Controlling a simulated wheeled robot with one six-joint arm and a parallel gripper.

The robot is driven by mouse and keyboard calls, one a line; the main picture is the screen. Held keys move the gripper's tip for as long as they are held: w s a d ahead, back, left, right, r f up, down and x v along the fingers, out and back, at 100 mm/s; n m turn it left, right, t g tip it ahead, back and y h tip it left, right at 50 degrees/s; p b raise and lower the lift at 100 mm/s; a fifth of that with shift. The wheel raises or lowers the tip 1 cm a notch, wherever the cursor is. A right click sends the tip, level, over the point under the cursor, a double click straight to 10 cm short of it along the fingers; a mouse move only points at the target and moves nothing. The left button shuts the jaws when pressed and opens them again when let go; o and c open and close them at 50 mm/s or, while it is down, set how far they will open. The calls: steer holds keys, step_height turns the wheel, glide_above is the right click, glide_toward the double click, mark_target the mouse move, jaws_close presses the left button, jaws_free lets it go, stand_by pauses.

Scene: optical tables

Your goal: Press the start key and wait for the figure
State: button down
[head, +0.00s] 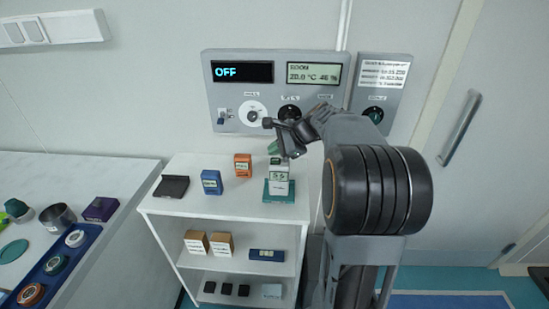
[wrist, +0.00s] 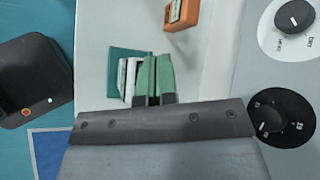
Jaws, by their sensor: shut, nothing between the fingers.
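A small white-and-green instrument (head: 278,172) stands on a teal base (head: 285,197) at the right of the shelf top; dark marks show on its face, but I cannot read a figure or single out a start key. In the wrist view the teal base (wrist: 118,88) and part of the white body (wrist: 129,77) show beside my fingers, partly hidden by them. My gripper (head: 280,149) is above the instrument, pointing down. In the wrist view my gripper (wrist: 155,75) is shut and empty, its green fingertips together. I cannot tell whether the tips touch the instrument.
A wall panel (head: 236,99) behind has an OFF display (head: 243,71), a room display (head: 314,73) and knobs close to my wrist. An orange block (head: 243,164), a blue block (head: 212,182) and a black item (head: 172,187) share the shelf top. A side table (head: 100,174) stands left.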

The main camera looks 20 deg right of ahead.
mark_target(275, 160)
step_height(275, 160, up, 5)
steer(key=p, duration=0.4)
stand_by(0.4)
stand_by(0.7)
steer(key=shift+n, duration=0.3)
steer(key=s+a+f+n+g+h, duration=0.1)
steer(key=s+a+f+n+h, duration=0.1)
steer(key=s+n, duration=0.4)
steer(key=s+a+f+n+h, duration=0.1)
steer(key=s+a+n+h, duration=0.1)
steer(key=s+a+n, duration=0.3)
steer(key=s+a+f+n+g+h, duration=0.1)
steer(key=s+a+f+n+h, duration=0.1)
steer(key=s+n, duration=0.5)
steer(key=s+a, duration=0.1)
steer(key=s, duration=0.2)
steer(key=shift+s+a+f+g, duration=0.25)
steer(key=shift+a+f+g, duration=0.05)
steer(key=shift+f, duration=0.05)
